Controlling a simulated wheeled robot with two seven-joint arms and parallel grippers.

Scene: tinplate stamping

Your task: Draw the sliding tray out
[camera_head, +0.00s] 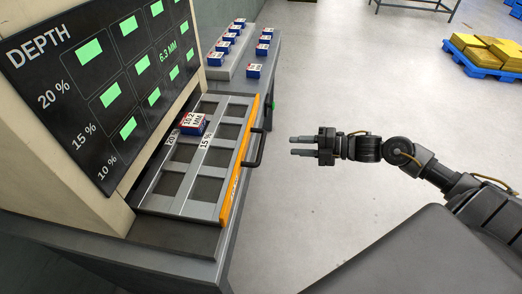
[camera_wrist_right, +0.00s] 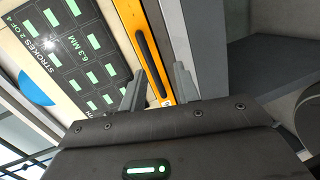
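The sliding tray (camera_head: 206,140) is a silver grid frame with dark compartments and an orange front bar (camera_head: 238,165), sticking partly out of the machine. A black handle (camera_head: 259,148) stands on the bar's outer side. A blue, white and red block marked 10.2 MM (camera_head: 193,124) sits on the tray. My right gripper (camera_head: 295,146) is open and empty, with its fingers pointing at the handle and a gap between them. In the right wrist view, the orange bar (camera_wrist_right: 166,75) and the dark handle (camera_wrist_right: 147,45) lie beyond the two separated fingers (camera_wrist_right: 158,88). My left gripper is not in view.
The machine's dark DEPTH panel (camera_head: 105,75) with green squares stands above the tray at left. Several small blocks (camera_head: 253,71) sit on the grey bench behind the tray. A blue pallet (camera_head: 480,64) with yellow stacks is far right. The floor right of the tray is clear.

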